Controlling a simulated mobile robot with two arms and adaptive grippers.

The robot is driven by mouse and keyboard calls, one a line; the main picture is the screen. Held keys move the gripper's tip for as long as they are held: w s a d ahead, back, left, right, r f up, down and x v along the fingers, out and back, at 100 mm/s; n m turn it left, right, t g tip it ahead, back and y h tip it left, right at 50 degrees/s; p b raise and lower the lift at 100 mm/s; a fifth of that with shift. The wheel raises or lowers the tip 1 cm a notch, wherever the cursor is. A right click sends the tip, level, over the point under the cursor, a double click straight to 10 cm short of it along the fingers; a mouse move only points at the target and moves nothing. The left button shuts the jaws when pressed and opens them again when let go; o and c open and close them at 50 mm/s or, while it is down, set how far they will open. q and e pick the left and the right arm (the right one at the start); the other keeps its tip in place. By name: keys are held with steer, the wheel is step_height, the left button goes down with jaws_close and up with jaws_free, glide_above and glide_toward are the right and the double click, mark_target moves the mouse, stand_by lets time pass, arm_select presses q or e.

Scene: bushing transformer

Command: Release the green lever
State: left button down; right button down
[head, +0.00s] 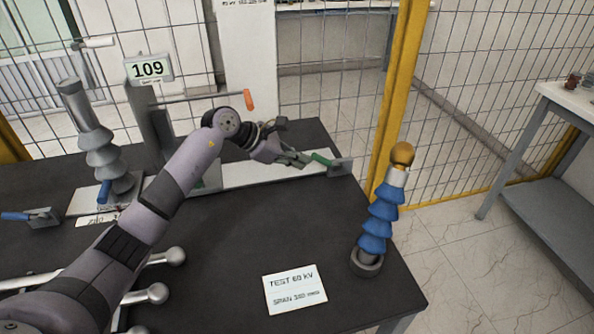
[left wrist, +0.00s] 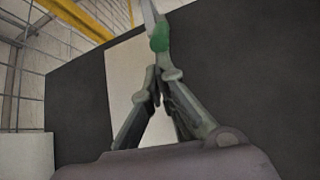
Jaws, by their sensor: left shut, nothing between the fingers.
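The green lever (head: 321,159) sticks out from a grey metal clamp (head: 340,167) at the back right of the dark table. My left gripper (head: 303,160) is right beside the lever's green end, with its fingers together and nothing between them. In the left wrist view the fingertips (left wrist: 157,72) meet just short of the green lever (left wrist: 159,37); I cannot tell whether they touch it. My right gripper is not in view.
A blue ribbed bushing (head: 378,215) stands at the table's right edge. A grey bushing (head: 100,150) stands at the left, near a blue-handled clamp (head: 40,217). An orange-tipped rod (head: 248,100) is behind my arm. A yellow post (head: 398,90) and mesh fence stand behind.

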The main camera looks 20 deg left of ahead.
arm_select(q)
steer(key=shift+d+r, duration=0.2)
steer(key=shift+r, duration=0.15)
steer(key=v, duration=0.7)
steer(key=shift+a+r, duration=0.15)
steer(key=shift+s, duration=0.1)
